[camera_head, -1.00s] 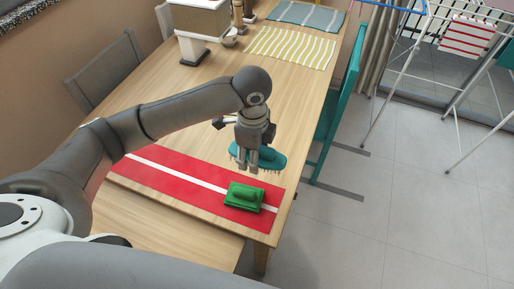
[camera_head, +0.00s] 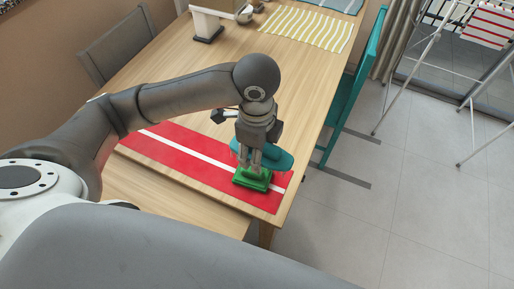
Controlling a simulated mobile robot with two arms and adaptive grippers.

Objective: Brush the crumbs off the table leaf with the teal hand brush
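The teal hand brush (camera_head: 281,160) is in my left gripper (camera_head: 257,163), near the right end of a red runner with a white stripe (camera_head: 185,154). The gripper's fingers come down in front of the brush and appear closed on its handle. A green block-like object with a raised top (camera_head: 252,180) lies on the runner directly below the fingers in the picture. I cannot tell whether the brush touches it or the runner. No crumbs can be made out on the wooden table (camera_head: 170,85). My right gripper is not in view.
A teal chair (camera_head: 350,95) stands along the table's right side and a grey chair (camera_head: 118,48) on the left. A yellow-striped cloth (camera_head: 308,28) and a white stand (camera_head: 208,25) are at the far end. A drying rack (camera_head: 450,70) stands at right.

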